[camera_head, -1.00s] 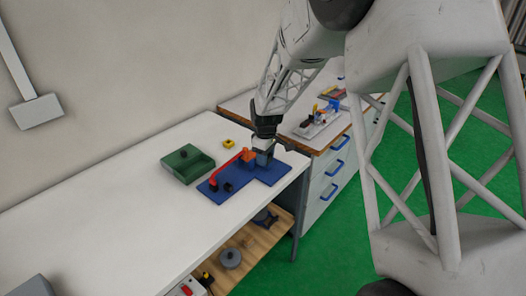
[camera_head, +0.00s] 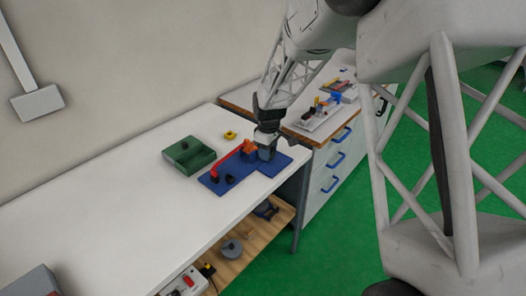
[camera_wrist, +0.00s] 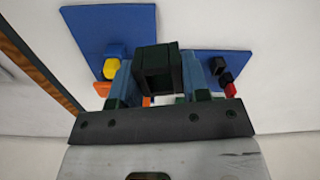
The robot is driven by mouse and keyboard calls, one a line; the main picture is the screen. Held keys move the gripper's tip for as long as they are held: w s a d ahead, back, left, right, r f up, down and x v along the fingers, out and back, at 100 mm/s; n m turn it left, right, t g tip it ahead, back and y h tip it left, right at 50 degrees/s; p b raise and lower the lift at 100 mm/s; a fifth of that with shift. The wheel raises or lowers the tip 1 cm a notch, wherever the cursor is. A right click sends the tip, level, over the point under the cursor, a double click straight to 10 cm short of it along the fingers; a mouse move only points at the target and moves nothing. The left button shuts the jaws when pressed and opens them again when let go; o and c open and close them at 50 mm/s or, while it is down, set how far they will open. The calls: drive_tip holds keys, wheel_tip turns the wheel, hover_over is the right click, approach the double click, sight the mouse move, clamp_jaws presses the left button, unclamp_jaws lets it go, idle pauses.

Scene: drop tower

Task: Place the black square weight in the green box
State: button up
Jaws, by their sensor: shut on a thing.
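My gripper (camera_head: 266,152) is low over the right part of the blue base plate (camera_head: 215,186), next to the orange block of the tower. The wrist view shows it shut on the black square weight (camera_wrist: 158,68), a dark, square, hollow-looking piece between the two blue-grey fingers. In the head view the fingers hide the weight, and I cannot tell whether it touches the plate. The open green box (camera_head: 205,162) stands on the white table, left of and behind the plate.
A red sloping bar (camera_head: 226,163) and a black piece (camera_head: 231,179) stand on the plate. A yellow piece (camera_head: 230,134) lies behind it. Another bench with several parts stands behind at the right.

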drive_tip(key=m, duration=0.2)
approach(196, 156)
drive_tip(key=s+r, duration=0.3)
drive_tip(key=s, duration=0.1)
drive_tip(key=shift+d, duration=0.3)
drive_tip(key=shift+f, duration=3.1)
drive_tip(key=shift+f, duration=0.1)
drive_tip(key=shift+f, duration=1.75)
drive_tip(key=shift+f, duration=0.15)
